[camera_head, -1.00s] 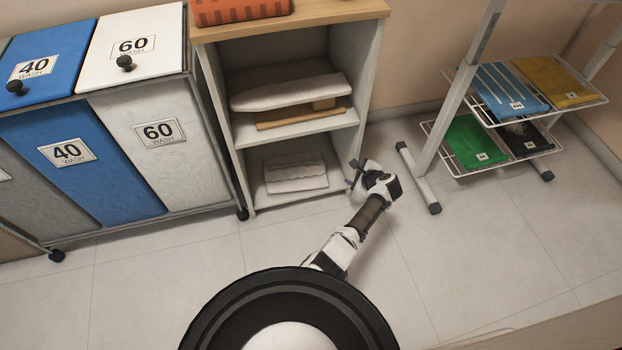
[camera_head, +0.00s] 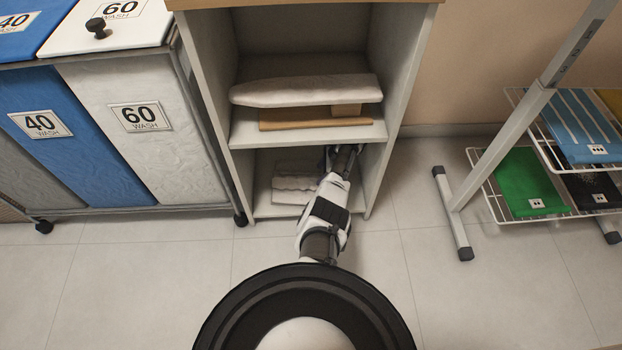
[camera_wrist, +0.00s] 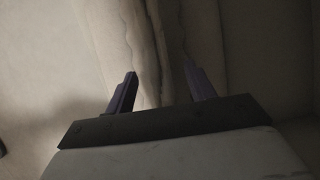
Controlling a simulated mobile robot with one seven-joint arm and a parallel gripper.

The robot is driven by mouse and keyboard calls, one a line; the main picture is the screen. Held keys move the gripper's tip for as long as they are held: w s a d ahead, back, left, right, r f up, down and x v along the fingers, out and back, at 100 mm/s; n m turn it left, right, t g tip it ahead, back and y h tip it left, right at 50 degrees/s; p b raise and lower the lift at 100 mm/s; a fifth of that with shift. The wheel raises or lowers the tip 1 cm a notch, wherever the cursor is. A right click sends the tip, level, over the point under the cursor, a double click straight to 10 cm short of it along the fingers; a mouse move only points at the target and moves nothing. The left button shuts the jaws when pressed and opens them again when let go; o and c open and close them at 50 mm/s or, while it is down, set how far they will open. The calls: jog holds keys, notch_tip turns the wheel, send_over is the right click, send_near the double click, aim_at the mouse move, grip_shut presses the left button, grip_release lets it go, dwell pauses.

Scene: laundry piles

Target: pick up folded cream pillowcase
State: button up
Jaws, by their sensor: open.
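A folded cream cloth, the pillowcase as it appears, lies in the bottom compartment of the shelf unit (camera_head: 425,70). My arm partly covers it, and its left part (camera_head: 289,190) shows in the head view. In the wrist view, folded cream fabric (camera_wrist: 115,35) with layered edges runs up and away between and beyond my fingers. My gripper (camera_wrist: 160,72) is open, with its two dark fingers apart and the fold edges lying between them. I cannot tell whether either finger touches the cloth. In the head view my gripper is inside the bottom compartment, at the cloth's right side.
The compartment's side walls are close. Laundry bins (camera_head: 140,150) stand left; a wire rack (camera_head: 520,215) with folded cloths stands right. Floor in front is open.

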aim_at(290, 175)
jog(key=shift+s+d, duration=0.1)
jog(key=shift+d, duration=0.6)
jog(key=a, duration=0.7)
jog(key=shift+w+a, duration=0.2)
jog(key=shift+w, duration=0.1)
jog(key=a, duration=0.2)
jog(key=a+f+b, duration=0.1)
jog(key=a, duration=0.1)
jog(key=shift+w+a, duration=0.15)
jog(key=shift+w, duration=0.05)
jog(key=shift+a+f+b, duration=0.1)
jog(key=shift+f+b, duration=0.05)
jog(key=shift+b, duration=0.15)
jog(key=c, duration=1.1)
